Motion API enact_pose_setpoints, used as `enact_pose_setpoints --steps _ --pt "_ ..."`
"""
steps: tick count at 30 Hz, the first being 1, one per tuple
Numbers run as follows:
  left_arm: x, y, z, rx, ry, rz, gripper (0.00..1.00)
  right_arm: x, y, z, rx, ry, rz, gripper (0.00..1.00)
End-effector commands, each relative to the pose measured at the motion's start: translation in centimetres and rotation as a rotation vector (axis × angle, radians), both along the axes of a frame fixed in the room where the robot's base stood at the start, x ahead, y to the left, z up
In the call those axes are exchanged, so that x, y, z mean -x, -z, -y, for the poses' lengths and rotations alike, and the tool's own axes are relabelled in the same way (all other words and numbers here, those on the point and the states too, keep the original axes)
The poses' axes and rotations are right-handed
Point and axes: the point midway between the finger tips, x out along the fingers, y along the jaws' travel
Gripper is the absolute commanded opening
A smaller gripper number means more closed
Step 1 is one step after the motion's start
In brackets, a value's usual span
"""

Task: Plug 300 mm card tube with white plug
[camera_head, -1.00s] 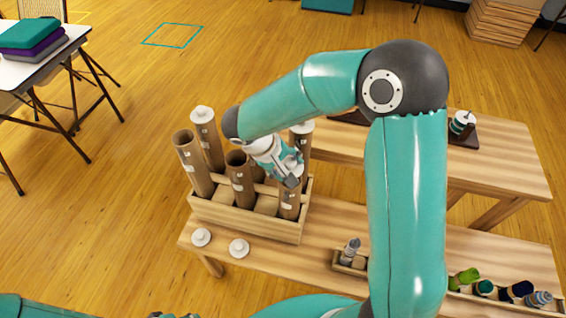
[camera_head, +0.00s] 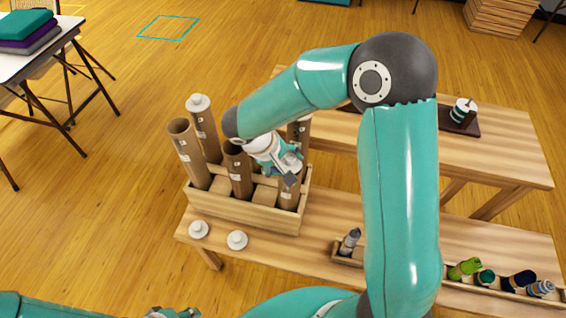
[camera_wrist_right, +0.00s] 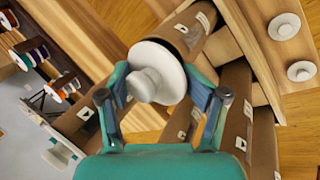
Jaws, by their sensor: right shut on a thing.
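My right gripper (camera_head: 288,170) is shut on a white plug (camera_wrist_right: 155,72), a disc with a round knob. In the right wrist view the plug is close to a brown card tube's dark open end (camera_wrist_right: 180,38) and partly covers it; whether they touch is unclear. In the head view the gripper is over the front-right tube (camera_head: 287,192) and hides its top. The left tall tube (camera_head: 190,152) and the front-middle tube (camera_head: 238,175) are open. The back-left tube (camera_head: 205,128) has a white plug. My left gripper (camera_head: 172,313) is only partly visible at the bottom edge.
The tubes stand in a wooden rack (camera_head: 240,217) on the bench. Two loose white plugs (camera_head: 199,229) (camera_head: 237,240) lie before it. A second table (camera_head: 490,150) stands behind.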

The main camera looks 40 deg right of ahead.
Motion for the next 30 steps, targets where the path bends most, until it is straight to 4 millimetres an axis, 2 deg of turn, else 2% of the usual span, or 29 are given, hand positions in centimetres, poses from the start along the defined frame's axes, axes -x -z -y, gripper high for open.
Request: enact_pose_setpoints --steps 12,30 --pt "0.0 0.77 0.0 0.0 0.0 0.0 0.4 0.28 0.45 0.43 -0.001 0.002 -0.008 0.34" --pt "0.0 0.77 0.0 0.0 0.0 0.0 0.4 0.26 0.37 0.45 -0.001 0.0 -0.009 0.34"
